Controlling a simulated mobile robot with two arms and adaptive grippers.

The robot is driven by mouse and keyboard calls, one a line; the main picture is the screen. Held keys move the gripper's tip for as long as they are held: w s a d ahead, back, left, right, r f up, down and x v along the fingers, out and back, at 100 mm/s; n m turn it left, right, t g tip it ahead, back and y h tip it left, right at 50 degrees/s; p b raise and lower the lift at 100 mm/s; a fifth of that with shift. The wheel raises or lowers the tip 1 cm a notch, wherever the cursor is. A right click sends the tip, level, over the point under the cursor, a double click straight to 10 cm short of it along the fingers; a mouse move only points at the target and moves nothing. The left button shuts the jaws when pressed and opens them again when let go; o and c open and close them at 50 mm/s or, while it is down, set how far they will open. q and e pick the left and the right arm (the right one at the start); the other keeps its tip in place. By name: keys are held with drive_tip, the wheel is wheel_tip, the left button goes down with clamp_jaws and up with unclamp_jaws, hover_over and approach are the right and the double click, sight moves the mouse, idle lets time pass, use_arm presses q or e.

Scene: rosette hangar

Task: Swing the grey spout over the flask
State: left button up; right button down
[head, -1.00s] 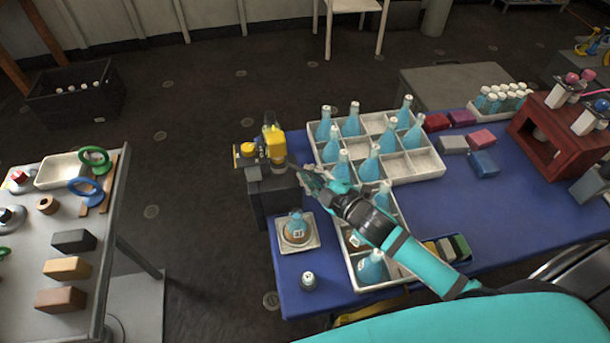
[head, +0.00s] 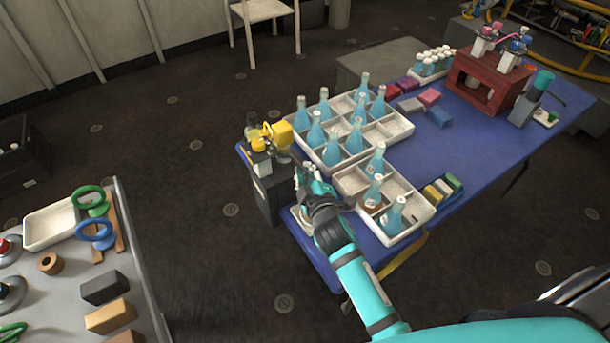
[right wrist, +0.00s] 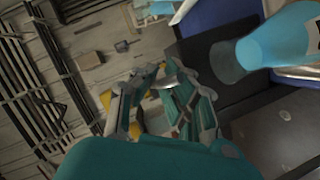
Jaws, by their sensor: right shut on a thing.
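The yellow-topped dispenser (head: 276,136) stands on a dark block (head: 272,190) at the left end of the blue table. My right gripper (head: 303,176) is beside it on the right. In the right wrist view (right wrist: 168,98) its fingers are closed around a small grey piece, the spout (right wrist: 172,83). The spout is mostly hidden by the fingers in the head view. The flask is hidden behind my right gripper and arm in the head view. A blue bottle (right wrist: 278,38) shows at the right of the wrist view; I cannot tell which one. My left gripper is not in view.
White crates (head: 412,128) of blue bottles stand just right of my right arm. A red wooden stand (head: 490,88) is farther back. A grey table (head: 75,265) with rings is at left, with open floor between.

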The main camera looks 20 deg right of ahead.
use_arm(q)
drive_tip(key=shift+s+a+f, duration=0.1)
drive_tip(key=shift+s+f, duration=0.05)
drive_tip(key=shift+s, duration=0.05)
use_arm(e)
drive_tip(key=shift+r+m+h, duration=0.15)
drive_tip(key=shift+m+h, duration=0.15)
drive_tip(key=shift+h, duration=0.1)
drive_tip(key=c, duration=1.4)
unclamp_jaws()
drive_tip(key=shift+a, duration=0.1)
drive_tip(key=shift+s, duration=0.1)
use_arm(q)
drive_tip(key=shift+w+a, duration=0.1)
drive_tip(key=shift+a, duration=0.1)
use_arm(e)
drive_tip(key=v, duration=1.2)
